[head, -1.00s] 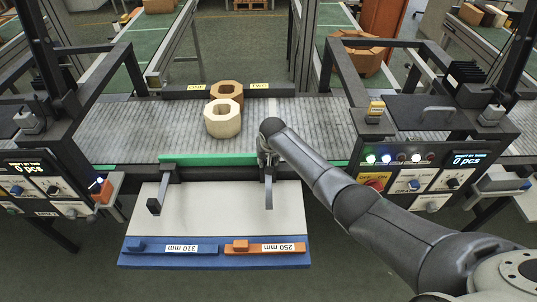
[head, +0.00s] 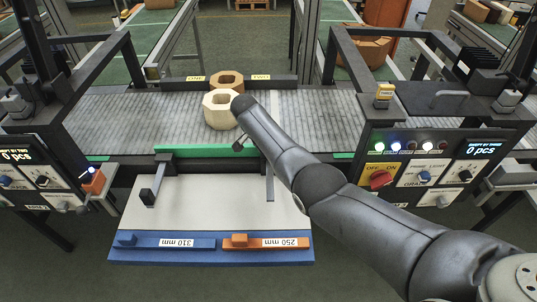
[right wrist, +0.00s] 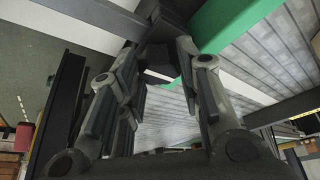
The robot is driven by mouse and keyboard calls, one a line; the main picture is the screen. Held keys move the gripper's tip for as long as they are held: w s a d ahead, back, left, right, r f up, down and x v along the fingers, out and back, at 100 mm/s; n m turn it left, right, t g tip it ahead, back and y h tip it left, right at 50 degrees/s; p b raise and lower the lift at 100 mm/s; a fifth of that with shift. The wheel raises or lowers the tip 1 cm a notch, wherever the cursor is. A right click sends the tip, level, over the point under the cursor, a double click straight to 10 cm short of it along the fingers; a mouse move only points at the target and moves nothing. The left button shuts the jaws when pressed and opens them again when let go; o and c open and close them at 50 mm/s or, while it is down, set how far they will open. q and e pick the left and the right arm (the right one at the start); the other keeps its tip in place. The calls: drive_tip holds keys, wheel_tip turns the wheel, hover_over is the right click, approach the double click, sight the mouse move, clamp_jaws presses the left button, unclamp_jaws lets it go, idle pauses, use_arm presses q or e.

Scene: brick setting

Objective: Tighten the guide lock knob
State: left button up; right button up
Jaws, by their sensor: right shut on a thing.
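The guide is a black rail with green strips (head: 205,151) along the near edge of the grey belt (head: 300,115). A black guide arm (head: 270,184) reaches toward me over the white plate. The lock knob cannot be picked out; my right arm covers much of that area in the head view. My right gripper's fingers (right wrist: 158,58) show in the right wrist view, shut on a dark piece (right wrist: 158,76) whose shape is unclear. A small dark piece (head: 238,146) sticks out below my right wrist in the head view. My left gripper is out of view.
A pale octagonal block (head: 220,109) and a brown one (head: 227,80) stand on the belt near my right wrist. Blue and orange bars (head: 265,243) lie on the front tray. A control panel with a red switch (head: 381,179) is at the right.

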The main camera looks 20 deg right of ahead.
drive_tip(key=shift+m+g+b, duration=0.4)
drive_tip(key=shift+m+b, duration=0.8)
drive_tip(key=shift+b, duration=0.35)
drive_tip(key=o, duration=1)
